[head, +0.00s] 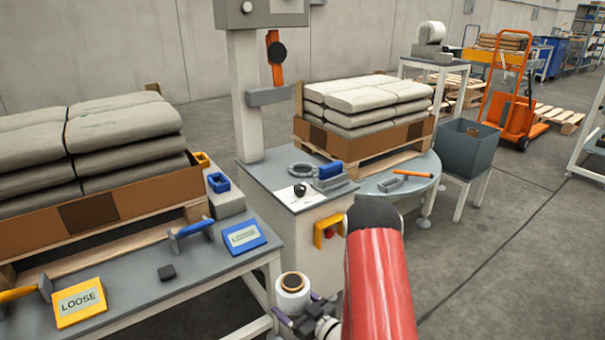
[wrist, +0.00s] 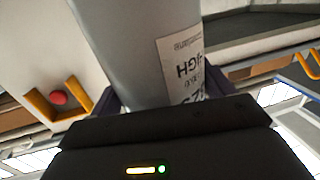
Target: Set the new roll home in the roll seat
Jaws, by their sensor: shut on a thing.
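The new roll (head: 292,283) is a pale upright roll with an orange-brown ring and dark core on its top end. It shows low in the head view, beside my red and black arm. In the wrist view the roll (wrist: 120,45) is a large grey cylinder with a printed white label. My gripper (wrist: 163,98) is shut on it, with dark fingers at both sides. The roll is held in front of the white cabinet, apart from it. A grey shelf (head: 270,95) with an orange and black arm above it is on the white column; I cannot tell whether this is the roll seat.
The cabinet top (head: 262,180) carries a grey ring and a blue block. A yellow bracket with a red button (head: 329,232) sticks out of its front. A bench (head: 130,290) with signs and tools stands left. A loaded round table (head: 425,175) stands behind.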

